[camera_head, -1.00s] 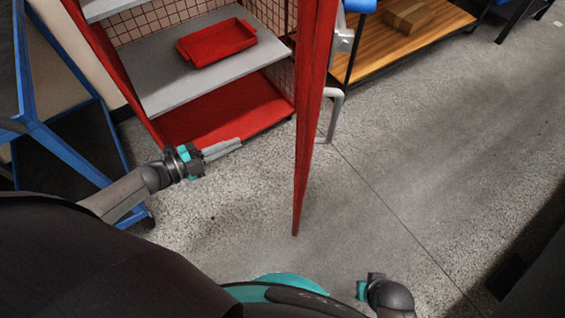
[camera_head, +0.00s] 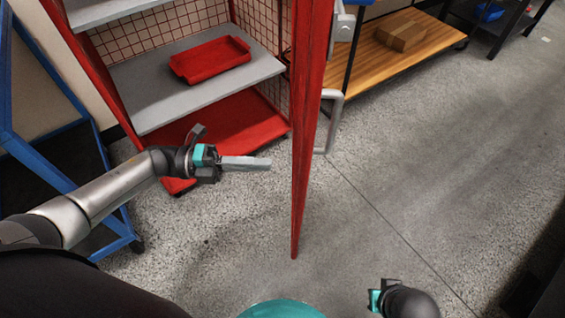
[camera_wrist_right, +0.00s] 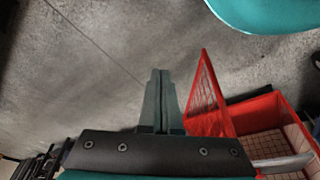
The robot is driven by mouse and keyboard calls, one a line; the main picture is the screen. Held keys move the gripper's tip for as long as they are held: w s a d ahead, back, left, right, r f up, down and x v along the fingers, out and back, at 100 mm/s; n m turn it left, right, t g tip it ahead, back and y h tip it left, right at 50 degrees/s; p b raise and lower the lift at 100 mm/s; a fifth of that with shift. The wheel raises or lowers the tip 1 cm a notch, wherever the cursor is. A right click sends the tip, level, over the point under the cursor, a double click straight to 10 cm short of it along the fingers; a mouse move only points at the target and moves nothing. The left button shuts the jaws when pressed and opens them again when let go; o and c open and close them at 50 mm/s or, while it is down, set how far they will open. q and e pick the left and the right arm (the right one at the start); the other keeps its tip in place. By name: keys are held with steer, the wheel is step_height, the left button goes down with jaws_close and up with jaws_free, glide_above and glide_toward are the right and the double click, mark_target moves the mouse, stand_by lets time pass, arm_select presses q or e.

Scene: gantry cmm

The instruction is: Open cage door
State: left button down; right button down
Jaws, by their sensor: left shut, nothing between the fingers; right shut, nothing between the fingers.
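The red cage door (camera_head: 303,130) stands swung out from the cage, seen nearly edge-on in the head view. Its grey handle (camera_head: 333,118) is on the right face. The red cage (camera_head: 215,135) is open at the front, with grey shelves inside. My left gripper (camera_head: 262,163) is shut and empty, in front of the cage opening and left of the door, seemingly apart from it. My right gripper (camera_wrist_right: 161,85) is shut and empty in the right wrist view, with the mesh door (camera_wrist_right: 207,100) beside it on the right. Its fingers are hidden in the head view.
A red tray (camera_head: 210,60) lies on the cage's middle shelf (camera_head: 150,95). A blue cart (camera_head: 50,140) stands close on the left. A wooden-topped bench (camera_head: 400,60) with a cardboard box (camera_head: 400,36) is behind the door. The floor at right is clear.

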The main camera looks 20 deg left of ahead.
arm_select(q)
steer(key=shift+x, duration=2.55)
arm_select(e)
steer(key=shift+w+a+r, duration=0.1)
steer(key=shift+w+r, duration=0.25)
steer(key=shift+r, duration=0.35)
arm_select(q)
steer(key=shift+d, duration=0.1)
